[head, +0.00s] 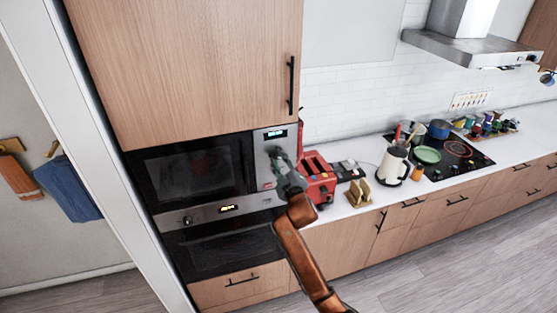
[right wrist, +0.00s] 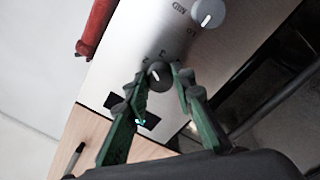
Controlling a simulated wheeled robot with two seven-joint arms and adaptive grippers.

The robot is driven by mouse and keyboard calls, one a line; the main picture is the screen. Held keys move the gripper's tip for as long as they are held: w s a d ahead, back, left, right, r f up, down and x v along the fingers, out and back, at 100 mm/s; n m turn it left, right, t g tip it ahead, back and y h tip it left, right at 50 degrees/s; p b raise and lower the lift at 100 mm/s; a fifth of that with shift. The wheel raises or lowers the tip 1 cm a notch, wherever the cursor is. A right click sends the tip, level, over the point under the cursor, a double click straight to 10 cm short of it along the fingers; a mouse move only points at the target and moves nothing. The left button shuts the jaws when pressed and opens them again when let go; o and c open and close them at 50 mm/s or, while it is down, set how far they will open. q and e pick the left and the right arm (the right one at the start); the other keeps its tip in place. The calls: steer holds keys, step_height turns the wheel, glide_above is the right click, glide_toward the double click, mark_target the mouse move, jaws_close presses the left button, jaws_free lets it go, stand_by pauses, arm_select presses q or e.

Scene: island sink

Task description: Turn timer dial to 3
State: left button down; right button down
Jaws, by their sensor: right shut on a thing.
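The built-in microwave (head: 190,167) has a steel control panel (head: 265,177) at its right, with a lit display (head: 275,134) near the top. My right gripper (head: 276,154) is at this panel and covers part of it. In the right wrist view, its green fingers (right wrist: 161,80) are shut on a dark round dial with a white pointer line, which I take as the timer dial (right wrist: 158,72). A lighter grey dial (right wrist: 208,13) sits farther along the panel, clear of the fingers. My left gripper is not in view.
A red toaster (head: 318,182) stands on the counter close right of my right gripper. A wooden holder (head: 359,193) and a white kettle (head: 392,166) are farther right. A tall wooden cabinet (head: 190,70) is above the microwave, an oven (head: 220,247) below.

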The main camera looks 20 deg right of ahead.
steer(key=m+p, duration=0.1)
steer(key=m, duration=0.5)
steer(key=shift+f, duration=0.1)
steer(key=shift+m, duration=0.3)
stand_by(0.3)
steer(key=c, duration=1.6)
jaws_free()
steer(key=s, duration=1.2)
steer(key=shift+a+f, duration=0.1)
